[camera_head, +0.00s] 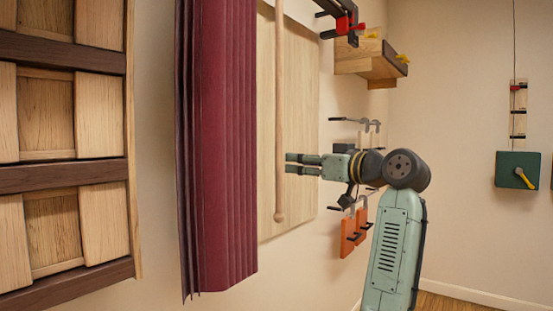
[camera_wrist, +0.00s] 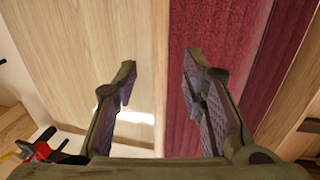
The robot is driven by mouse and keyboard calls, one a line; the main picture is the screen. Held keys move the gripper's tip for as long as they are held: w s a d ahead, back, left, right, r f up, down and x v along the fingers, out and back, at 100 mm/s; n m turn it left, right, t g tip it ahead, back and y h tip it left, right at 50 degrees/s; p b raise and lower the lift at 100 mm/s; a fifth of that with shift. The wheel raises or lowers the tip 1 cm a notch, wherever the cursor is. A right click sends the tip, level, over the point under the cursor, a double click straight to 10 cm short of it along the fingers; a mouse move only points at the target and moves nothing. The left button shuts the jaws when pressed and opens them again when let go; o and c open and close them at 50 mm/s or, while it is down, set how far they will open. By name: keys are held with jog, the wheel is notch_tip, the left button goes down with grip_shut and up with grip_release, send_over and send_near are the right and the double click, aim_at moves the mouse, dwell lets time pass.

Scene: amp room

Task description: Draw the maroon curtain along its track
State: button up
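The maroon curtain (camera_head: 222,140) hangs in bunched vertical folds at the left of a pale wood panel in the head view. It fills the right of the wrist view (camera_wrist: 210,35). A pale wooden rod (camera_head: 279,110) with a rounded lower end hangs just right of the curtain. My gripper (camera_head: 288,164) is level with the rod's lower half, its tips just right of the rod. In the wrist view the fingers (camera_wrist: 160,80) are spread, and the rod (camera_wrist: 160,50) lines up with the gap between them. I cannot tell whether they touch it. The track is not in view.
A wooden rack (camera_head: 65,177) stands at the left. The pale panel (camera_head: 300,100) lies behind the rod. A wooden box shelf (camera_head: 368,62), wall hooks and orange tools (camera_head: 352,232) are on the wall to the right. A green box (camera_head: 517,169) hangs on the far wall.

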aim_at(282, 161)
jog(key=p+x, duration=0.2)
jog(key=x, duration=0.6)
jog(key=shift+w+a, duration=0.1)
jog(key=shift+a, duration=0.05)
grip_shut()
dwell(0.6)
